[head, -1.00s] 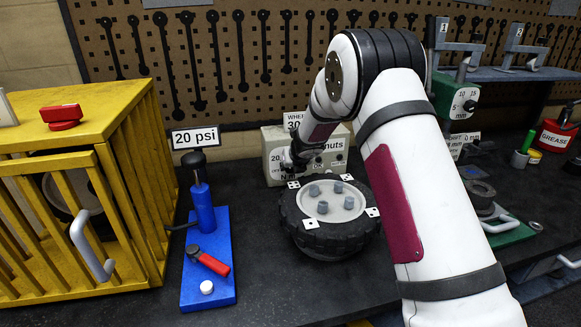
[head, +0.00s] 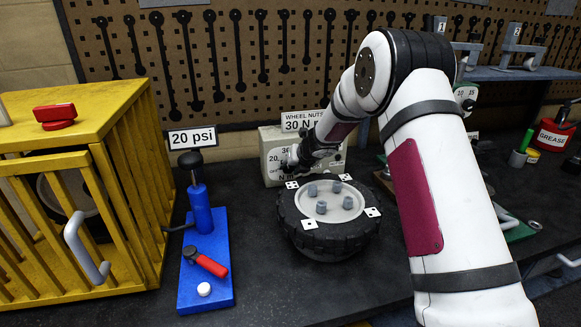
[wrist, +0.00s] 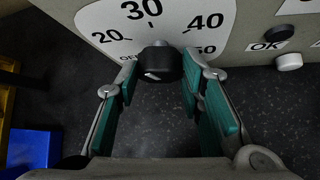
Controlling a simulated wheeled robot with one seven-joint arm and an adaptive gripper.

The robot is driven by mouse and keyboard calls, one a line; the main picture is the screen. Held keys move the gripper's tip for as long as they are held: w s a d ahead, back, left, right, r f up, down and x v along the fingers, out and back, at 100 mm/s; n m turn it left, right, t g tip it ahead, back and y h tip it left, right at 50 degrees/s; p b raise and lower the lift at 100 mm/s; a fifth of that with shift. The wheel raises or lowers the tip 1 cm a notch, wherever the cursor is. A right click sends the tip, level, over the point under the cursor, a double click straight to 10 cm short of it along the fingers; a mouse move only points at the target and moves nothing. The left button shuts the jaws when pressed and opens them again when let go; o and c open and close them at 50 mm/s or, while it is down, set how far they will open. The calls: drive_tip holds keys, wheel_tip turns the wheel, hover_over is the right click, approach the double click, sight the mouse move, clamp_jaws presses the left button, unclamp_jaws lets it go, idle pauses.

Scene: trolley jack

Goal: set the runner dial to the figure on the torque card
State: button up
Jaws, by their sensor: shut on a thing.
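The runner is a beige box (head: 271,172) at the back of the bench, behind the tyre. Its white dial plate (wrist: 108,18) shows the figures 20, 30, 40 and 50 in the wrist view. The black dial knob (wrist: 160,62) sits below the 30. A pale mark shows on the knob, but I cannot tell which figure it points at. My gripper (wrist: 158,84) is shut on the knob, one finger on each side. In the head view my gripper (head: 298,158) is at the box front and hides the knob. The torque card (head: 300,122) above the box reads "WHEEL NUTS 30 N", its end hidden by my arm.
A black OK button (wrist: 278,34) and a white knob (wrist: 289,61) are right of the dial. A blue pump (head: 205,270) and yellow cage (head: 120,100) are at the left.

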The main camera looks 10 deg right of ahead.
drive_tip(key=o, duration=1.2)
drive_tip(key=shift+f, duration=0.1)
drive_tip(key=shift+c, duration=0.2)
drive_tip(key=v, duration=1.2)
